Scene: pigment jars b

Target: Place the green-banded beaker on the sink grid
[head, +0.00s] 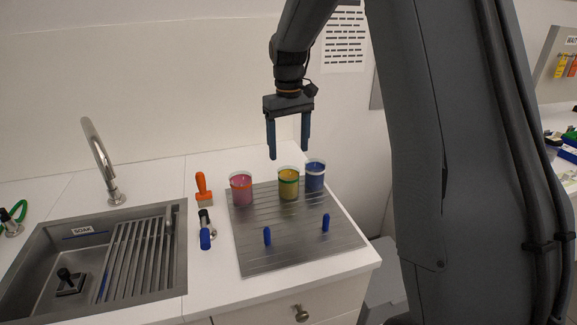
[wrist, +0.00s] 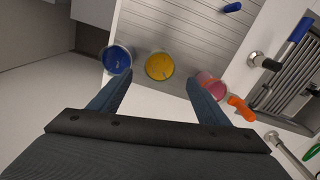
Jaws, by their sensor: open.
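The green-banded beaker (head: 288,184) holds yellow contents and stands upright on a ribbed metal drain board, between two other beakers. It also shows in the wrist view (wrist: 160,67), seen from above, between and beyond my fingers. My gripper (head: 288,155) is open and empty, above the beakers and apart from them. The fingertips also show in the wrist view (wrist: 160,88). The sink grid (head: 138,258) is a set of parallel metal bars over the right part of the sink at the left; no beaker stands on it. It shows partly in the wrist view (wrist: 291,75).
A pink beaker (head: 241,188) and a blue beaker (head: 315,175) flank the green-banded one closely. Two blue pegs rise from the drain board (head: 290,258). An orange-handled brush (head: 202,188), a blue-handled tool (head: 205,238) and a tall faucet (head: 102,160) stand towards the sink.

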